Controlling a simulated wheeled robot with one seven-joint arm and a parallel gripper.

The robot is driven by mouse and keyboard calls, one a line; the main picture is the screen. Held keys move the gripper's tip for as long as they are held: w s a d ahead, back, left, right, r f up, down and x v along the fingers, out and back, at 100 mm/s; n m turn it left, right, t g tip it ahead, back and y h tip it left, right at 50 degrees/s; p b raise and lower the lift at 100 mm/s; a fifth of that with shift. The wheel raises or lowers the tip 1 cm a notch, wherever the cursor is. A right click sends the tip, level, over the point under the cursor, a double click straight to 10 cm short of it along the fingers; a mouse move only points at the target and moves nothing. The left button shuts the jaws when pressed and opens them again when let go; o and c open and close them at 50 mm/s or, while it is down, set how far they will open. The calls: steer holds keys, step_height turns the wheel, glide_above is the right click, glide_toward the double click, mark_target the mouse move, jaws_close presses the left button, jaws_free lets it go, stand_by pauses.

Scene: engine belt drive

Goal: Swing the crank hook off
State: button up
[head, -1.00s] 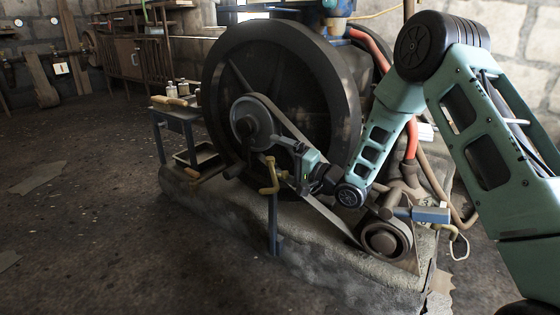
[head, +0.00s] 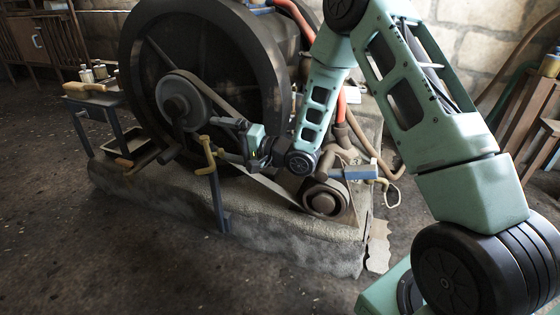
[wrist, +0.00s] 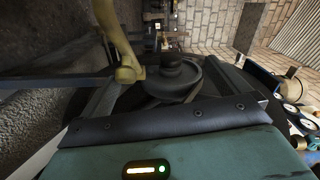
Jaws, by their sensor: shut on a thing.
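The brass-coloured crank hook (head: 207,153) stands on top of a blue post (head: 220,205) in front of the engine's pulley (head: 183,101). My gripper (head: 222,128) is at the hook's upper right, in front of the pulley and belt. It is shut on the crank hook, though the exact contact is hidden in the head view. In the wrist view, the hook (wrist: 117,38) comes down from the top left and its end sits close beside the left finger. The round pulley (wrist: 178,80) shows just behind it.
A large dark flywheel (head: 262,75) stands behind the pulley. A belt runs down to a small lower pulley (head: 325,199) on the stone base (head: 290,242). A small tool table (head: 92,98) stands at left. The floor at front left is clear.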

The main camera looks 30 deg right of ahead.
steer(key=shift+s+d+r+y, duration=0.3)
steer(key=shift+s+r, duration=0.3)
steer(key=shift+r, duration=0.25)
steer(key=shift+s+d, duration=0.15)
steer(key=shift+s, duration=0.2)
steer(key=c, duration=0.3)
steer(key=shift+s+d, duration=0.15)
steer(key=shift+s, duration=0.2)
steer(key=c, duration=0.5)
steer(key=shift+n, duration=0.3)
steer(key=shift+s+d+f, duration=0.65)
steer(key=shift+s+d, duration=0.6)
steer(key=shift+s, duration=0.75)
steer(key=shift+s+d+f, duration=0.7)
steer(key=shift+s+d, duration=0.6)
steer(key=shift+s, duration=0.7)
steer(key=shift+s+d+f, duration=0.65)
steer(key=shift+s+d, duration=0.6)
steer(key=shift+s, duration=0.75)
steer(key=shift+c, duration=0.2)
